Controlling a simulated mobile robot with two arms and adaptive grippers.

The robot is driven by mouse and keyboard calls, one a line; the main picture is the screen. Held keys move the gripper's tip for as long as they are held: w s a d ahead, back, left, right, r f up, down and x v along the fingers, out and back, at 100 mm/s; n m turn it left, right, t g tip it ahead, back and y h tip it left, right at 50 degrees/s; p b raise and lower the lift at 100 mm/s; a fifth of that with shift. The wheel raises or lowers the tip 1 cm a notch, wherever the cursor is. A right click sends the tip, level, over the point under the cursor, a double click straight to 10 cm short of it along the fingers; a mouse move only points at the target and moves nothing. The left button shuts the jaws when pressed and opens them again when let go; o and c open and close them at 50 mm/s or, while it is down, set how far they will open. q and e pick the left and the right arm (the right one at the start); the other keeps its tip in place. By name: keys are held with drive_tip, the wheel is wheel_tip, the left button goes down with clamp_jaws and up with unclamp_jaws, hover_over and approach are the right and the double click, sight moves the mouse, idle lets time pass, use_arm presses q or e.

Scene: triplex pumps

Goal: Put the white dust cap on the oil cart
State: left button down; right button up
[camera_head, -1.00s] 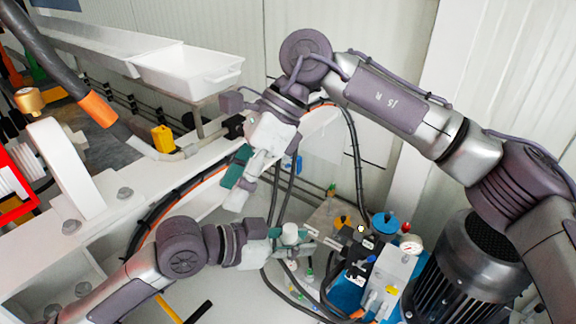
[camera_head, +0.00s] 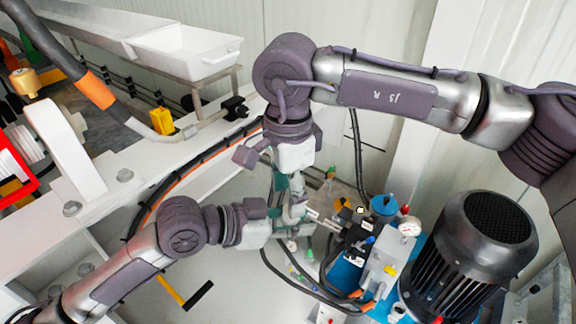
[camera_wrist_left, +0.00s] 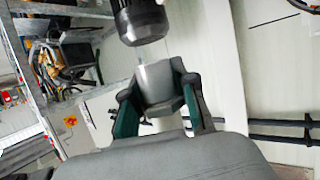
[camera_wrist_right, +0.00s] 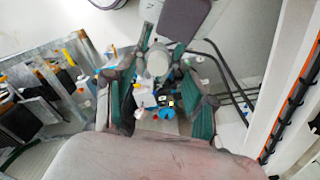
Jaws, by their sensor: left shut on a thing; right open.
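My left gripper (camera_head: 292,222) is shut on the white dust cap, a pale cylinder (camera_wrist_left: 157,82) between its green-padded fingers in the left wrist view. In the right wrist view the cap's round pale end (camera_wrist_right: 157,62) shows between my right gripper's spread fingers (camera_wrist_right: 160,88). My right gripper (camera_head: 291,198) is open and points down just above the left one. In the head view the two grippers overlap and mostly hide the cap. I cannot tell whether the right fingers touch it. The oil cart (camera_head: 345,279), with a blue base, stands to the right of both grippers.
The cart carries a large black finned motor (camera_head: 452,270), a pressure gauge (camera_head: 409,230) and a blue cap (camera_head: 383,205). Black hoses loop below the grippers. A white beam (camera_head: 100,210) runs along the left. A white tray (camera_head: 187,52) stands at the back.

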sight(290, 220)
drive_tip(key=shift+f, duration=1.55)
drive_tip(key=c, duration=1)
use_arm(q)
drive_tip(key=c, duration=0.9)
unclamp_jaws()
use_arm(e)
clamp_jaws()
use_arm(q)
drive_tip(key=shift+o, duration=0.3)
drive_tip(key=shift+a, duration=0.1)
